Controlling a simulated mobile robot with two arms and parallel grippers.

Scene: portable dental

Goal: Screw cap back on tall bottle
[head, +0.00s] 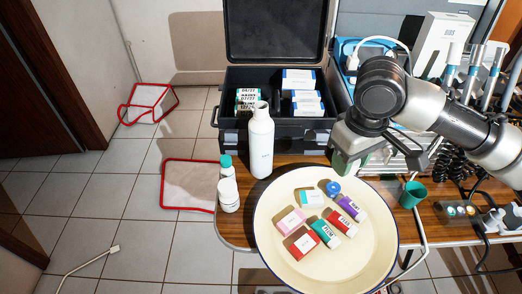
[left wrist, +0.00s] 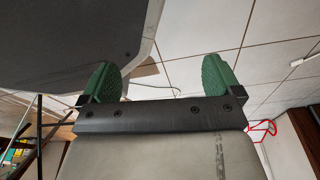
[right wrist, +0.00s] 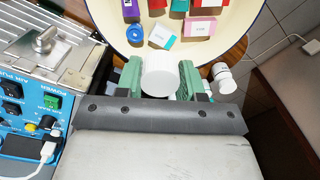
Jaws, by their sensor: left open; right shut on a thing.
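The tall white bottle (head: 261,145) stands upright on the wooden table, in front of the black case. Its top shows a narrower neck with no clear cap on it. My right gripper (head: 345,160) is to the right of the bottle, above the far edge of the round tray, apart from the bottle. In the right wrist view its green fingers are shut on a white round cap (right wrist: 159,73). The cap is mostly hidden in the head view. My left gripper (left wrist: 163,82) is open and empty in the left wrist view, over the tiled floor; it is not in the head view.
A cream round tray (head: 285,265) with several small boxes lies in front. A white jar (head: 229,196) and a green-capped bottle (head: 225,168) stand left of the tall bottle. A black open case (head: 275,137) is behind; a green cup (head: 412,194) and equipment are at right.

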